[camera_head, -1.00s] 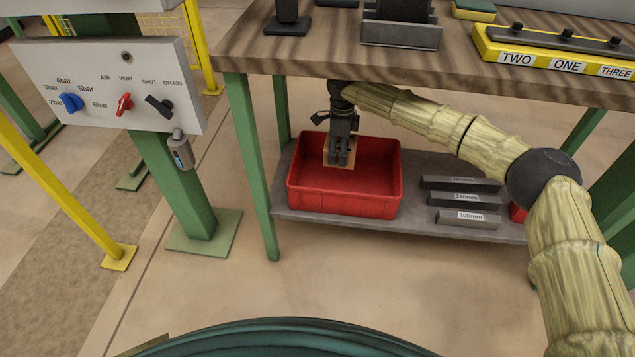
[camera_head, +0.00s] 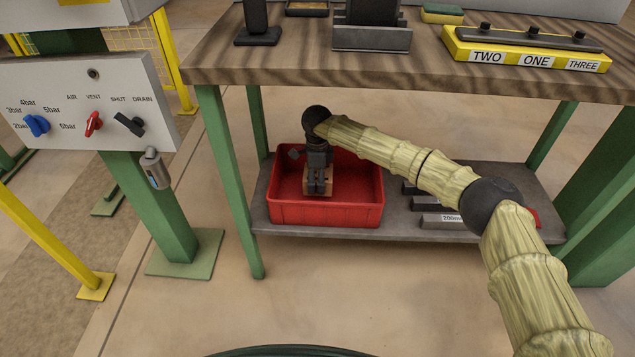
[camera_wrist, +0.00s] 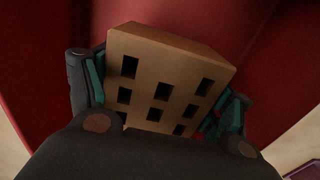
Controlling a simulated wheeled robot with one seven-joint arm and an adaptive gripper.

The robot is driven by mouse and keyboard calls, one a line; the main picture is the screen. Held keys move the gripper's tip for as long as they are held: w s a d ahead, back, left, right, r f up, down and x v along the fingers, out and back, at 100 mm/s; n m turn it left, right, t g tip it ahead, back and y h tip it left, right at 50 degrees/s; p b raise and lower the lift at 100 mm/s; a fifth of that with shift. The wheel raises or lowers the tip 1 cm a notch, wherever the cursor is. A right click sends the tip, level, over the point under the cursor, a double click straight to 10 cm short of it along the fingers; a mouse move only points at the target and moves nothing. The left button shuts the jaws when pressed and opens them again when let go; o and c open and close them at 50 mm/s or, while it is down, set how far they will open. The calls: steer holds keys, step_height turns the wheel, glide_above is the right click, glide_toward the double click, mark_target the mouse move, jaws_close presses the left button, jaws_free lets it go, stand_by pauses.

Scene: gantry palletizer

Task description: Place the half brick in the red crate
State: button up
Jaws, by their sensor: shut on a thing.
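The half brick (camera_wrist: 165,75) is tan with dark square holes. My gripper (camera_head: 319,188) is shut on it, with a finger on either side in the wrist view. In the head view the brick (camera_head: 318,181) shows behind and beside the fingers, inside the outline of the red crate (camera_head: 325,215). The crate stands on the lower shelf of the workbench, and its red walls fill the background of the wrist view (camera_wrist: 270,95). Whether the brick touches the crate floor cannot be told.
Several labelled grey bars (camera_head: 440,219) lie on the lower shelf (camera_head: 405,228) right of the crate, partly behind my arm. The wooden benchtop (camera_head: 290,65) overhangs the shelf. A green table leg (camera_head: 230,180) stands left of the crate. A valve panel (camera_head: 88,100) is further left.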

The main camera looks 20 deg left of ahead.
mark_target(317, 172)
steer(key=shift+f, duration=0.4)
steer(key=shift+f, duration=0.6)
steer(key=o, duration=1.5)
steer(key=shift+r, duration=0.1)
step_height(317, 172, up, 13)
steer(key=p, duration=0.3)
steer(key=shift+d, duration=0.1)
